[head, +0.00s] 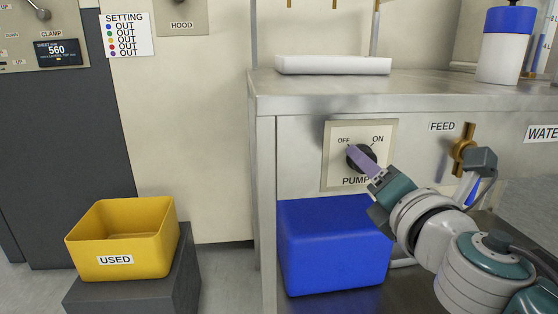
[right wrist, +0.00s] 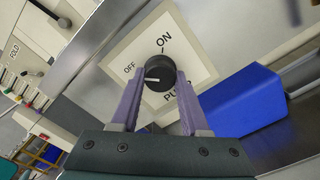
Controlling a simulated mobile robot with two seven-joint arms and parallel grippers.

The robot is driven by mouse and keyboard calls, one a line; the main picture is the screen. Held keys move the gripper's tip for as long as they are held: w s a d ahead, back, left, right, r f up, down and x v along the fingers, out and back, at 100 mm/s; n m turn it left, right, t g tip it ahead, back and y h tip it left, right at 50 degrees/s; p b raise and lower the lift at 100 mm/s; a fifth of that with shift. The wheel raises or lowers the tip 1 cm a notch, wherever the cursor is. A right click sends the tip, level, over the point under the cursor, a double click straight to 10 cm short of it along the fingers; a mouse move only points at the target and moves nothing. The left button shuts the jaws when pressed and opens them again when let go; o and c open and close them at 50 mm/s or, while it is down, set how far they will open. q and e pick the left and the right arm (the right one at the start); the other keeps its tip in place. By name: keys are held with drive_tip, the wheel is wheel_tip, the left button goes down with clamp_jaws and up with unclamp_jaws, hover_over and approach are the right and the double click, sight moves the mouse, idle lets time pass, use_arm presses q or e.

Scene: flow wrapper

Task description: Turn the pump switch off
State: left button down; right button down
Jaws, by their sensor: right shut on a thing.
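The pump switch is a round black knob (head: 362,157) on a cream plate (head: 332,172) marked OFF at upper left, ON at upper right and PUMP below. My right gripper (head: 364,158) reaches it from the lower right. In the right wrist view its two purple fingers (right wrist: 158,88) are on either side of the knob (right wrist: 160,70), shut on it. There the knob's white mark points left, roughly toward the OFF side and a little past the OFF label. In the head view a finger hides part of the knob. My left gripper is not in view.
A blue bin (head: 335,245) stands just below the plate. A brass FEED valve (head: 463,148) is to the right, close to my right arm. A yellow USED bin (head: 120,240) stands at left. A white slab (head: 333,65) and a blue-capped container (head: 504,45) are on the steel top.

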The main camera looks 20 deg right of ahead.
drive_tip(key=shift+c, duration=2)
unclamp_jaws()
drive_tip(key=shift+s, duration=0.1)
drive_tip(key=v, duration=0.9)
drive_tip(key=shift+s, duration=0.4)
